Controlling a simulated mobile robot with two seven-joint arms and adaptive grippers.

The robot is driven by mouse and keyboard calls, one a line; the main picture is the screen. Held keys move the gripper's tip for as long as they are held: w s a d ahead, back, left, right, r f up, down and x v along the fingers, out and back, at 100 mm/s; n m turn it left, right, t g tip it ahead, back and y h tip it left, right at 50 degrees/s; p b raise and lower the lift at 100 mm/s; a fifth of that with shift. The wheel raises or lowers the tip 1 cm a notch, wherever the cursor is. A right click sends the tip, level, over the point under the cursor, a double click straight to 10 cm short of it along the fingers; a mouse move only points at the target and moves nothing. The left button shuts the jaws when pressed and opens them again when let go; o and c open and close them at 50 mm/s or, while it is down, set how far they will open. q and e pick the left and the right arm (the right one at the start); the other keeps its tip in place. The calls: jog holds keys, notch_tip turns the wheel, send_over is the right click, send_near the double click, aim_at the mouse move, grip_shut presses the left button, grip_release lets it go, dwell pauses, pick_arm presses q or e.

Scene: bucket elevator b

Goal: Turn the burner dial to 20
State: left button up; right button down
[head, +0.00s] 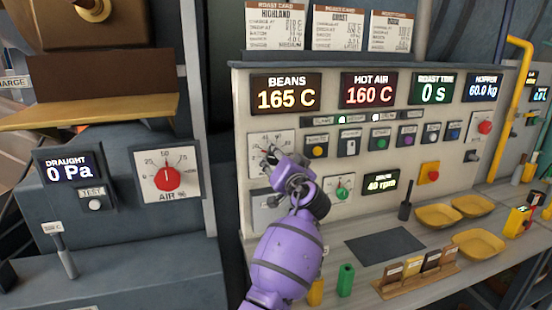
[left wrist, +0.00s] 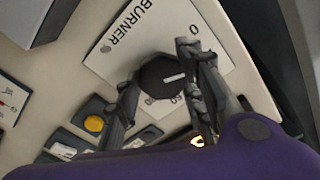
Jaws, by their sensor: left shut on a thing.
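The burner dial is a dark round knob with a white pointer line. It shows in the left wrist view (left wrist: 162,76) on a white plate (left wrist: 150,32) printed BURNER. In the head view its scale plate (head: 257,141) sits at the panel's left end, and my gripper hides most of the knob. My left gripper (head: 275,160) is shut on the dial, with one finger on each side of it in the left wrist view (left wrist: 160,84). The plate's numbers are mostly covered, so the reading cannot be told. My right gripper is not in view.
The panel's displays read BEANS 165 C (head: 286,94) and HOT AIR 160 C (head: 368,90). A row of buttons (head: 380,140) and a green-centred dial (head: 343,190) lie right of my gripper. A red AIR dial (head: 166,178) is on the left cabinet. Yellow bowls (head: 437,216) stand on the counter.

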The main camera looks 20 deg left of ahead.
pick_arm(q)
jog(key=shift+d+f+m, duration=0.1)
jog(key=shift+d+m, duration=0.05)
jog(key=shift+m, duration=0.85)
jog(key=shift+f, duration=0.1)
jog(key=o, duration=1.1)
jog(key=shift+s, duration=0.1)
jog(key=v, duration=1.2)
